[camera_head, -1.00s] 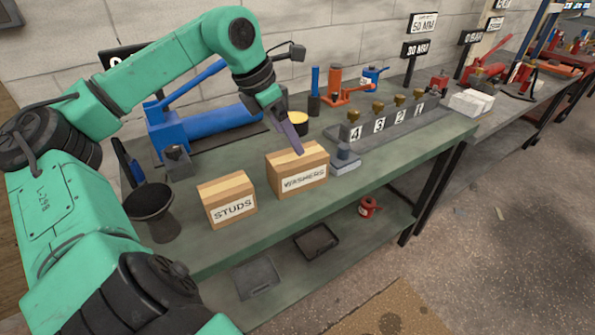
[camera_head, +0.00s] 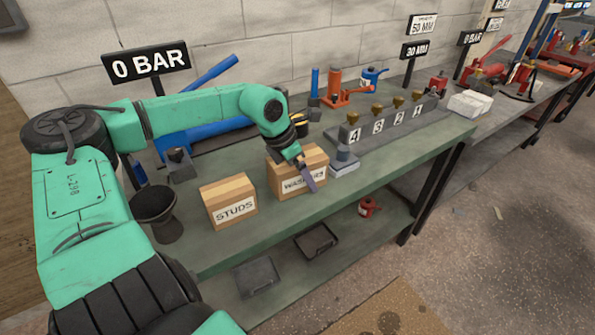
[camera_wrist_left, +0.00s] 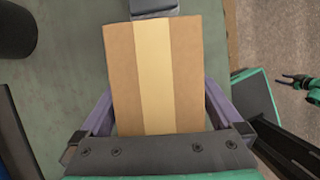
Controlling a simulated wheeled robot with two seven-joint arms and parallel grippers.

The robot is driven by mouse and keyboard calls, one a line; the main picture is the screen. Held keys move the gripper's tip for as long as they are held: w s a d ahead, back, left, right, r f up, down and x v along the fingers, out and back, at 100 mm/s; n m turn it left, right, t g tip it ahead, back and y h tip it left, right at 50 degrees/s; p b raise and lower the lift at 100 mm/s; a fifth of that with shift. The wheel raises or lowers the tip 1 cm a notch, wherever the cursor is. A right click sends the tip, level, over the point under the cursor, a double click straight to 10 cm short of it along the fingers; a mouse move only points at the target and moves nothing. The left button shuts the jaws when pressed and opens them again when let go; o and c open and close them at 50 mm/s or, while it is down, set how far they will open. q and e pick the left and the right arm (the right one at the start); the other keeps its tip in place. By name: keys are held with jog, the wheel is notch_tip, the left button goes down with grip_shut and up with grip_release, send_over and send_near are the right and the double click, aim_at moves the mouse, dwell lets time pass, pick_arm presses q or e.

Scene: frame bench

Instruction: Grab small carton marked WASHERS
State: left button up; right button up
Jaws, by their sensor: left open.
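The small carton marked WASHERS (camera_head: 284,185) stands on the green bench near its front edge. It is brown with a pale tape strip and a white label, partly covered by my gripper in the head view. My left gripper (camera_head: 305,172) is open at this carton. In the left wrist view the carton's top (camera_wrist_left: 153,75) lies between the two purple fingers of the left gripper (camera_wrist_left: 155,115), one on each side. Whether the fingers touch it I cannot tell.
A small grey block (camera_head: 344,161) is close on the right of the WASHERS carton. A numbered rack (camera_head: 392,124) and a blue pump (camera_head: 205,136) stand behind.

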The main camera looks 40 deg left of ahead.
pick_arm(q)
jog(key=shift+f+b, duration=0.25)
jog(key=shift+b, duration=0.1)
jog(key=c, duration=1.5)
jog(key=shift+r, duration=0.15)
grip_shut()
